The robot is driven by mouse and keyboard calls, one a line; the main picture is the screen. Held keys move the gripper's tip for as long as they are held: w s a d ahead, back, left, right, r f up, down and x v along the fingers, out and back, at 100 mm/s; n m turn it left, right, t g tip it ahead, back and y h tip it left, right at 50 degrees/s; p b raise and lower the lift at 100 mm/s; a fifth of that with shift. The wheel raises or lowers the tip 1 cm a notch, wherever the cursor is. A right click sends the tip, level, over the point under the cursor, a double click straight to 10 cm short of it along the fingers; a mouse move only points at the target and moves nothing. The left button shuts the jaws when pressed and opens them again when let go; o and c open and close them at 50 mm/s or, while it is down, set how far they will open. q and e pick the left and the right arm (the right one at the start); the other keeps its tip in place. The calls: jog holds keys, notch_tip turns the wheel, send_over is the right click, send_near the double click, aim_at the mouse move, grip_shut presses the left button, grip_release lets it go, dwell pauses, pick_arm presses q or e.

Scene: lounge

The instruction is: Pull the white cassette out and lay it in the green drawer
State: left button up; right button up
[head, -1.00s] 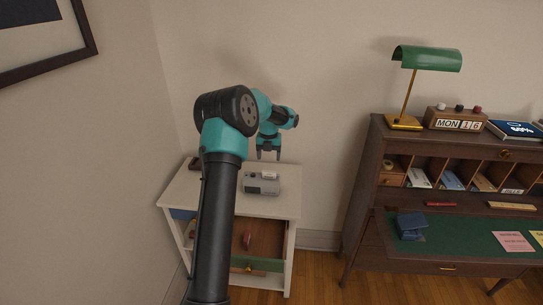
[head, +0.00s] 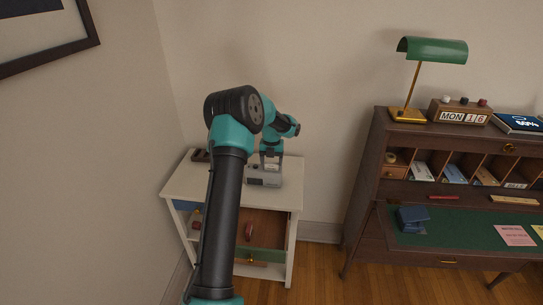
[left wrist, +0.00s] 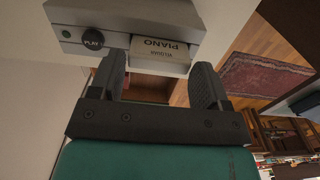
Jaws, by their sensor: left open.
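A grey cassette player (head: 262,181) stands on the white cabinet (head: 190,186), and in the left wrist view its PLAY button shows on the player (left wrist: 130,17). My left gripper (head: 271,160) is over the player. In the left wrist view the left gripper (left wrist: 160,70) is open, with one finger at each side of the cassette's protruding end; I cannot tell if they touch it. The green drawer (head: 267,254) is pulled out below, with a reddish-brown item inside. My right gripper is not in view.
A blue-fronted drawer (head: 184,205) is at the cabinet's left, partly hidden by my arm. To the right stands a wooden desk (head: 365,205) with a green lamp (head: 432,49) and a calendar block (head: 459,113). Wooden floor lies between cabinet and desk.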

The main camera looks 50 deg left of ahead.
pick_arm(q)
jog(key=shift+f, duration=1.05)
jog(key=shift+c, duration=0.3)
jog(key=c, duration=0.5)
jog(key=shift+r, duration=2.05)
jog(key=shift+r, duration=1.95)
